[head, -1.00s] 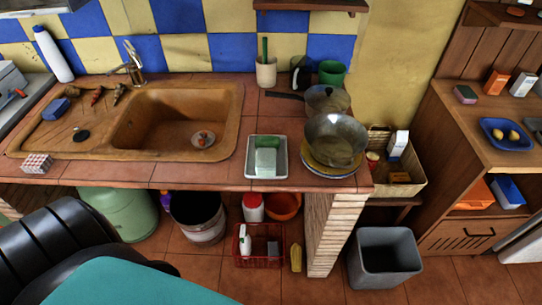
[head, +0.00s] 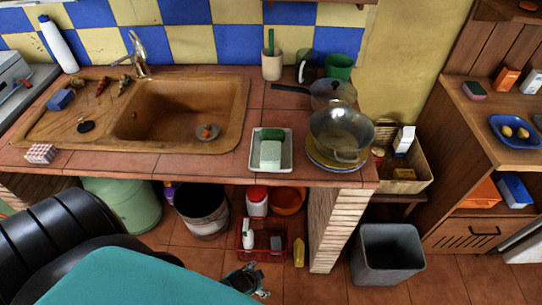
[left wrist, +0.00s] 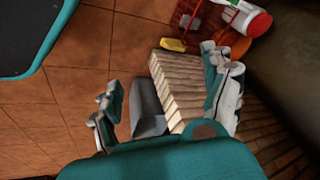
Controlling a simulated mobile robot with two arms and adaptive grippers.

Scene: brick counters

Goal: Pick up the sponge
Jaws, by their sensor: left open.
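Several block-shaped things could be the sponge, and I cannot tell which one is. A blue block (head: 60,99) lies on the left drainboard of the sink. A pale block (head: 270,153) and a green piece (head: 271,134) lie in a white tray (head: 257,165) on the counter. A pink and green block (head: 474,90) is on the right shelf. My left gripper (head: 250,283) is low in front of the counter, near the floor. In the left wrist view it is open and empty (left wrist: 163,80), facing the brick pillar (left wrist: 180,85). My right gripper is not in view.
A pan and bowl (head: 342,132) stand on the counter's right end. Below are a red crate (head: 262,240), a bucket (head: 203,208), a yellow item (head: 299,252) and a grey bin (head: 387,255). The counter between sink and tray is clear.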

